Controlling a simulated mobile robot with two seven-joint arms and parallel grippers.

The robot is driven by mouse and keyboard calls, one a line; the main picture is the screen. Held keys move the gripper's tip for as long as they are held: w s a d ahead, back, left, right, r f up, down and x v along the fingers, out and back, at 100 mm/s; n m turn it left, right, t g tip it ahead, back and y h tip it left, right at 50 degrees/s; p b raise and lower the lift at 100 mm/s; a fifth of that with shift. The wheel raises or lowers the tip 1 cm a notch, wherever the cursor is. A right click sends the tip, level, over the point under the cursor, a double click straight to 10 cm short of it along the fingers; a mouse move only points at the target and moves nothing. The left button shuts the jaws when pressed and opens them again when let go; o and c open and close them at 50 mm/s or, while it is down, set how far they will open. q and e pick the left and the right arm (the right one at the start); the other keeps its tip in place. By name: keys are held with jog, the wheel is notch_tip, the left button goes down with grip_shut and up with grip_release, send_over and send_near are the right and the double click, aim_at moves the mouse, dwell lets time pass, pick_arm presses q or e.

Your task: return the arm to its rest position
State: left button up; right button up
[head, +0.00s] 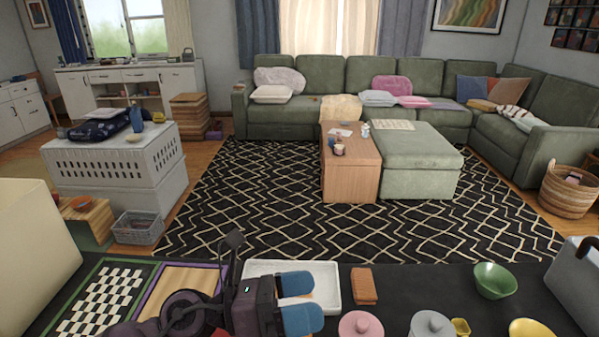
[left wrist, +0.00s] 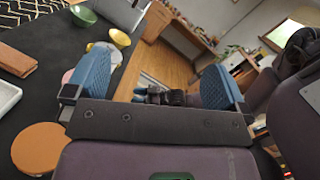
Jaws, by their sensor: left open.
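My left gripper (head: 299,301) reaches in at the bottom middle of the head view, above the dark table top. Its two blue fingertips are apart with nothing between them. In the left wrist view the blue fingers (left wrist: 155,82) are also spread wide and empty. A small dark shape with bluish ends (left wrist: 165,97) shows farther off between them; it looks like my right gripper, but its jaws are too small to make out. The head view does not show my right gripper.
Near the left gripper on the table are a white tray (head: 333,280), a brown folded item (head: 363,286), a pink lidded pot (head: 361,326), a grey lidded pot (head: 431,325), a green bowl (head: 495,281) and a checkered board (head: 103,302). A cream block (head: 30,250) stands at left.

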pick_arm(q)
jog(key=w+a+r+n+t+y, duration=0.2)
jog(key=a+n+t, duration=0.2)
jog(key=n+t, duration=0.45)
jog(key=w+a+r+n+t+y, duration=0.1)
jog(key=w+a+n+t+y, duration=0.1)
jog(key=a+n+t, duration=0.6)
jog(key=a+f+n+y, duration=0.75)
jog(key=n+y, duration=0.65)
jog(key=n, duration=0.4)
jog(key=s+a+f+n+g+y, duration=0.4)
jog(key=s+a+f+n+g, duration=0.45)
jog(key=f, duration=0.25)
jog(key=s+f+n+g+h, duration=0.1)
jog(key=s+f+n+g, duration=0.2)
jog(key=s, duration=0.4)
jog(key=s+f+n+g+h, duration=0.1)
jog(key=s+f+g, duration=0.1)
jog(key=s+g, duration=0.3)
jog(key=w+f+t, duration=0.5)
jog(key=f+t, duration=0.3)
jog(key=f, duration=0.3)
jog(key=shift+w+m+t+h, duration=0.2)
jog(key=shift+m+t+h, duration=0.2)
pick_arm(e)
jog(key=shift+w+r, duration=0.2)
jog(key=shift+w, duration=0.1)
